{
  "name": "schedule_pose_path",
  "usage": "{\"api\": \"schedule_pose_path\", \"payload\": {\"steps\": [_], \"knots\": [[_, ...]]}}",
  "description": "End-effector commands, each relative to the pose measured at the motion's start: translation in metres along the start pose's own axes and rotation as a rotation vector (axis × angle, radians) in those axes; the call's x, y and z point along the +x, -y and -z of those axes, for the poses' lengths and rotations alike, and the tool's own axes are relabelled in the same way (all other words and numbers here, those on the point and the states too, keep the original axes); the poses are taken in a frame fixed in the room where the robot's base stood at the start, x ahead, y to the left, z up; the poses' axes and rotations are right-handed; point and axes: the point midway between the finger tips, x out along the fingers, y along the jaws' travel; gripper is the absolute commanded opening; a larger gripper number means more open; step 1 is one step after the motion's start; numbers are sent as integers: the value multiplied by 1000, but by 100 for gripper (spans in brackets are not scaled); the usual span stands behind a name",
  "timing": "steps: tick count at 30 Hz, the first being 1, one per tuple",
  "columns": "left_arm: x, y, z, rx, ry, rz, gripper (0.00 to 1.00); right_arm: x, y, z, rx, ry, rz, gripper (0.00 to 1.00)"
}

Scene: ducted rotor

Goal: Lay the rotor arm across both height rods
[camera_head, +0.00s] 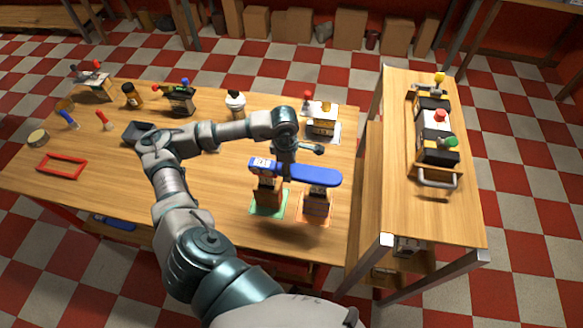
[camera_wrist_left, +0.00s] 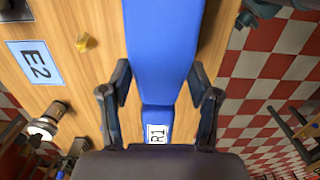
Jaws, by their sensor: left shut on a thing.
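The rotor arm is a long blue bar (camera_head: 315,175) with a white label end; in the wrist view the bar (camera_wrist_left: 163,45) runs between my fingers and its label reads R1. My left gripper (camera_wrist_left: 160,85) is shut on it; in the head view the gripper (camera_head: 284,162) comes down from above onto the bar. Below the bar, a dark brown upright (camera_head: 268,193) stands on a green mat and another (camera_head: 317,206) stands on an orange mat. They appear to be the height rods. The bar hides their tops, so I cannot tell whether it touches them. My right gripper is not in view.
The wooden table (camera_head: 110,200) holds a red frame (camera_head: 62,165), a dark tray (camera_head: 137,131) and several small tools at the left. A white-topped device (camera_head: 323,120) stands behind the bar. A shelf unit (camera_head: 405,120) is close on the right. An E2 label (camera_wrist_left: 35,63) lies on the table.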

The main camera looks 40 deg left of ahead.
Motion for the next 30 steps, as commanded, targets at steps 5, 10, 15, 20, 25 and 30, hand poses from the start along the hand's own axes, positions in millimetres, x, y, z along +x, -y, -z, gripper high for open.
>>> {"api": "schedule_pose_path", "payload": {"steps": [5, 10, 15, 20, 25, 30], "knots": [[4, -1, 2, -2, 0, 0, 64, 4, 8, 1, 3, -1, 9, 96], [2, 1, -2, -2, -3, -2, 91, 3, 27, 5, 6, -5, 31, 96], [0, 4, -7, -1, -7, -5, 91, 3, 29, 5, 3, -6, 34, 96], [-3, 3, -6, -1, -8, -5, 91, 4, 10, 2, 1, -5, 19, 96], [-28, -1, -1, -3, 0, -5, 91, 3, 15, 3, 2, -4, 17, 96], [-66, -4, 3, -4, 4, -3, 91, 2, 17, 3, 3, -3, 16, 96]]}}
